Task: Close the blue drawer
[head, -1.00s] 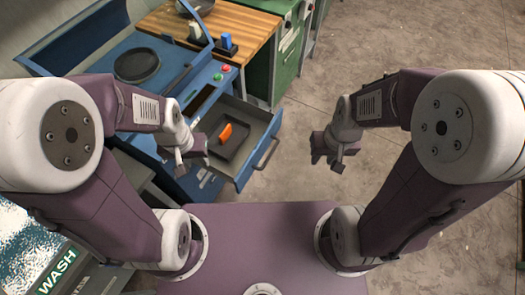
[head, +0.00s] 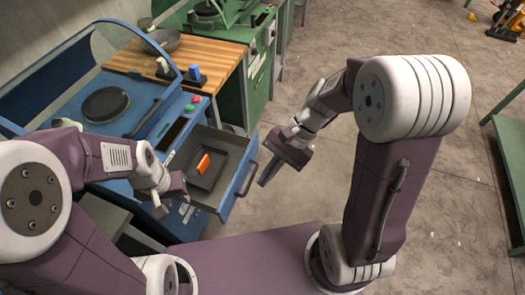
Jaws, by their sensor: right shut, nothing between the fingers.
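The blue drawer (head: 236,197) is pulled out from the blue machine and open. It holds a dark tray (head: 222,157) with an orange piece (head: 203,164) in it. Its handle (head: 245,178) is on the front face, toward the right. My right gripper (head: 268,180) is just right of the handle, fingers together and pointing down-left; I cannot tell whether it touches the handle. My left gripper (head: 168,207) hangs at the left side of the drawer, in front of the machine; its fingers are too small and dark to read.
The blue machine (head: 120,135) has a round dark plate (head: 105,104) and a raised clear cover on top. A wooden counter (head: 222,60) and a green cabinet (head: 262,75) stand behind. A green table (head: 508,150) is at the far right. The floor right of the drawer is clear.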

